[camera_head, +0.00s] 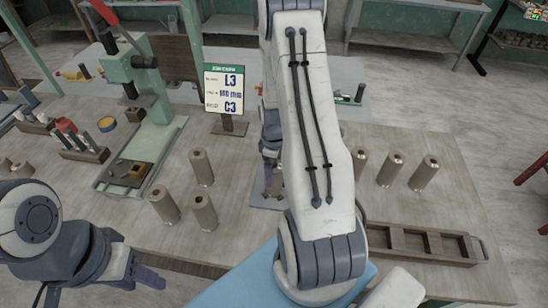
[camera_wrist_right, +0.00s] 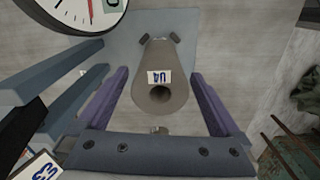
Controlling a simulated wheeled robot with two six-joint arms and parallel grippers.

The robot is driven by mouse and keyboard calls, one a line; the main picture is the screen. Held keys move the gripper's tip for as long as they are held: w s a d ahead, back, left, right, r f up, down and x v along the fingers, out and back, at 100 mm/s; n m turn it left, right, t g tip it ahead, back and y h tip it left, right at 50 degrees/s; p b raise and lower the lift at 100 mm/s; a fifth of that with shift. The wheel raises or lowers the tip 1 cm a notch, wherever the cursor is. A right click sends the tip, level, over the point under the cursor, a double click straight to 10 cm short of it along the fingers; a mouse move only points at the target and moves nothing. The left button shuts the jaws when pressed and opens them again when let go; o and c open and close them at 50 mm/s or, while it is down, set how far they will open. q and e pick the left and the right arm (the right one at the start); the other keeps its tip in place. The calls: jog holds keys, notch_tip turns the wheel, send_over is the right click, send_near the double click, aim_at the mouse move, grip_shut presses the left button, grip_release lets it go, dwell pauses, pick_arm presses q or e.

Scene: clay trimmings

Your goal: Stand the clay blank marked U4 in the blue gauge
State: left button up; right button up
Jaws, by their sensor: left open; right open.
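The clay blank marked U4 (camera_wrist_right: 160,100) is a grey-brown hollow cylinder with a white label. In the right wrist view it stands between the two purple fingers of my right gripper (camera_wrist_right: 160,76), which are open with gaps on both sides. Its far end meets a blue-grey plate (camera_wrist_right: 198,45) with two small dark blocks beside it. A round dial (camera_wrist_right: 62,12) and blue-grey bars show at the left, apparently the blue gauge. In the head view my right arm mostly hides this spot; a strip of the plate (camera_head: 262,202) shows. My left gripper (camera_head: 150,279) is open and empty, low at left.
Several similar blanks stand on the table, left (camera_head: 202,168) and right (camera_head: 390,170) of my right arm. A wooden compartment tray (camera_head: 408,242) lies at the right front. A green press (camera_head: 150,85) and a sign (camera_head: 225,88) stand behind.

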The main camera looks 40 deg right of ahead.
notch_tip(320, 180, up, 8)
jog(key=shift+f+b, duration=0.25)
jog(key=shift+b, duration=0.35)
jog(key=shift+a+r, duration=0.1)
jog(key=shift+a, duration=0.2)
jog(key=s+a+r, duration=0.1)
jog(key=a+r, duration=0.3)
jog(key=a, duration=0.6)
jog(key=s+a+r, duration=0.1)
jog(key=a+r, duration=0.3)
jog(key=a, duration=0.5)
jog(key=s+a+r+y+b, duration=0.1)
jog(key=s+a+b, duration=0.2)
jog(key=s+a, duration=0.8)
jog(key=s, duration=0.3)
jog(key=shift+s+a+r+n, duration=0.15)
jog(key=shift+n, duration=0.15)
